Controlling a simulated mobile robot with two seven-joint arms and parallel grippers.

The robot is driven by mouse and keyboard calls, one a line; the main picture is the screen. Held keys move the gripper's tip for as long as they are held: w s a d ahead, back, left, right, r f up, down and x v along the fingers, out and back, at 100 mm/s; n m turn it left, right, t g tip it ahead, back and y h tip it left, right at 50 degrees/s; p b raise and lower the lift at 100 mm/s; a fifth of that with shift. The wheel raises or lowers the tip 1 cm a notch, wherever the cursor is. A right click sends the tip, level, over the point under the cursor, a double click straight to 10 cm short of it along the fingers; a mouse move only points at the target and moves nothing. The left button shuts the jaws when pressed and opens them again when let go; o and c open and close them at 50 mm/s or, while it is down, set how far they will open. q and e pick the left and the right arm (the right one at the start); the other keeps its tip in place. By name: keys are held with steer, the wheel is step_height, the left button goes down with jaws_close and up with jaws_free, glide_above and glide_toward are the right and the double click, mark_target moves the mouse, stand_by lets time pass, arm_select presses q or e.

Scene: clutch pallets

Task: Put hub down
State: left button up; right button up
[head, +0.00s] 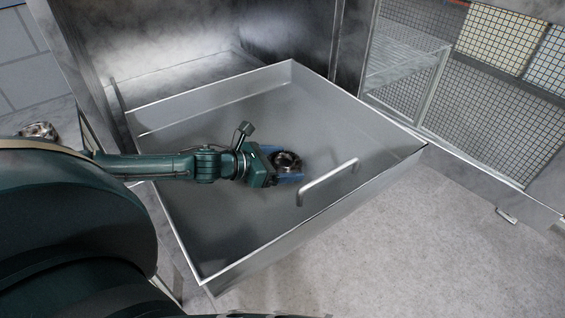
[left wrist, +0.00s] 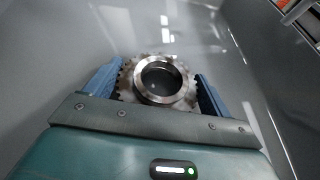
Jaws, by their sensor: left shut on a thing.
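I cannot tell whether the hub touches the drawer floor. My right gripper is not in view.
The drawer has low walls and a bar handle (head: 328,182) at its front. Its floor around the hub is bare. Another metal part (head: 38,131) lies at the far left, partly hidden by my arm. A wire-mesh cage (head: 470,115) stands at the right.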

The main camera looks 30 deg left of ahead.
arm_select(q)
steer(key=shift+r, duration=0.1)
steer(key=o, duration=1.3)
steer(key=shift+f, duration=0.25)
steer(key=shift+r, duration=0.1)
